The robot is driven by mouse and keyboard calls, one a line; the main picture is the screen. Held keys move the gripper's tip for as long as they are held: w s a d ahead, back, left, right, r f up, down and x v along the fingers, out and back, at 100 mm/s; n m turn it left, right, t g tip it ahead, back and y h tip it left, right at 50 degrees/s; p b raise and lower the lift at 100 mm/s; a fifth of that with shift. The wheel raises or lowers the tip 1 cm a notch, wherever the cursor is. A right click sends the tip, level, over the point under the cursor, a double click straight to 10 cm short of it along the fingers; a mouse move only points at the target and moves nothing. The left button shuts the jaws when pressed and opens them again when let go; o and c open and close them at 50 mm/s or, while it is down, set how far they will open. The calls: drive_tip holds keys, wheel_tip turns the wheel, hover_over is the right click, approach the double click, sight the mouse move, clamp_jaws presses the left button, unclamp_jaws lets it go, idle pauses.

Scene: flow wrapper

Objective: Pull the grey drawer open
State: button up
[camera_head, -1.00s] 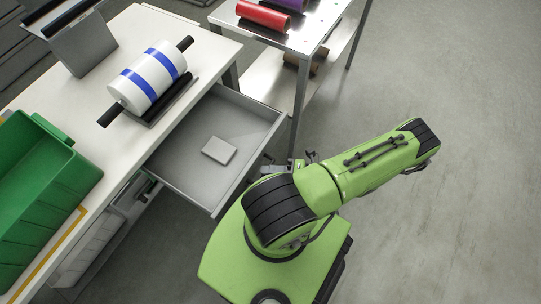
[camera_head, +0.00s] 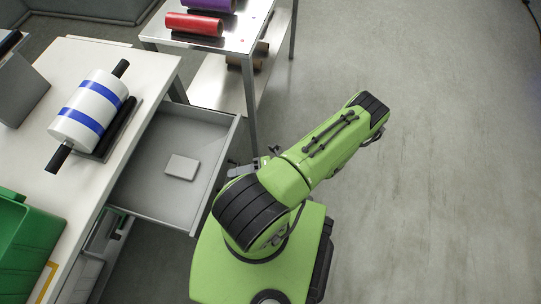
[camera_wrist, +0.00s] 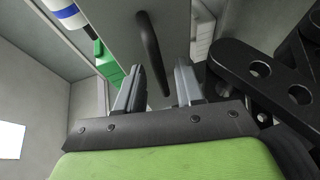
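The grey drawer (camera_head: 150,170) stands pulled out from under the white worktable in the head view, its inside showing. A flat pale block (camera_head: 181,167) lies in it. My gripper (camera_head: 236,168) is at the outside of the drawer front, mostly hidden behind my green arm. In the wrist view the dark bar handle (camera_wrist: 150,50) runs down the grey drawer front (camera_wrist: 115,30). My gripper (camera_wrist: 158,90) has its two fingers apart, one on each side of the handle's lower end. Gaps show between the fingers and the handle.
A white roll with blue bands (camera_head: 90,112) lies on the worktable (camera_head: 75,60), with a green bin (camera_head: 30,245) at its near left. A metal side table (camera_head: 225,38) holding red and purple rolls stands beyond the drawer. The floor to the right is clear.

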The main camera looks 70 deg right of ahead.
drive_tip(key=v, duration=1.5)
drive_tip(key=shift+s+r+p, duration=0.15)
drive_tip(key=shift+s+p, duration=0.05)
drive_tip(key=shift+p, duration=0.2)
